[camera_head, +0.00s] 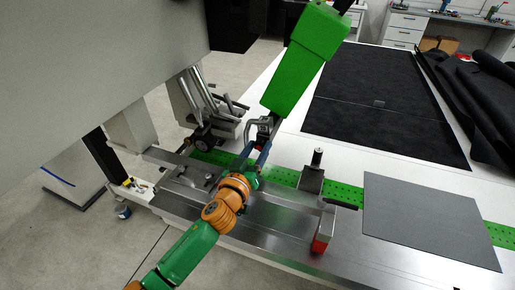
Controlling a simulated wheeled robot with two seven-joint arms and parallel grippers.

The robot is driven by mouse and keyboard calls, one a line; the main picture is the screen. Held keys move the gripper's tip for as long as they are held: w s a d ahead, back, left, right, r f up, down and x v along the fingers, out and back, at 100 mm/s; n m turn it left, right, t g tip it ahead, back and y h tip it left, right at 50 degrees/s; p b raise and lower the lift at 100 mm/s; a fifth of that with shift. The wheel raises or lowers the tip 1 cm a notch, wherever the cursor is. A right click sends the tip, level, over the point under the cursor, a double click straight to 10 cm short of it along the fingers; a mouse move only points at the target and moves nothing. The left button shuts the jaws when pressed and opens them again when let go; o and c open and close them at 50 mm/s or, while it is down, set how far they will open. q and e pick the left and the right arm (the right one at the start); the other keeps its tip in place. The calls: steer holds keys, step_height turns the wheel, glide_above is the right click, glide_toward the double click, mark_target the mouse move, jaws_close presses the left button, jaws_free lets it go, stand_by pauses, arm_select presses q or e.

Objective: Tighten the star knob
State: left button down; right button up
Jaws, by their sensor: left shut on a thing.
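My left arm comes in from the lower left, and its orange and green wrist ends in the left gripper (257,152). The gripper is at the lower end of the green welding-head arm (305,58), beside a grey and black fitting (263,126). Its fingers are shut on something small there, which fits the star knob. The knob itself is too small and too covered by the fingers to make out. My right gripper is not in view.
A steel rail bed with a green perforated strip (345,191) runs under the gripper. A black post clamp (314,172) and a red-footed block (321,232) stand to the right. A grey sheet (425,215) and black mat (375,95) lie on the table. A large grey housing (95,70) fills the upper left.

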arm_select(q)
steer(key=m, duration=0.6)
stand_by(0.3)
steer(key=shift+m, duration=0.4)
steer(key=shift+c, duration=1.8)
jaws_free()
steer(key=shift+v, duration=3.55)
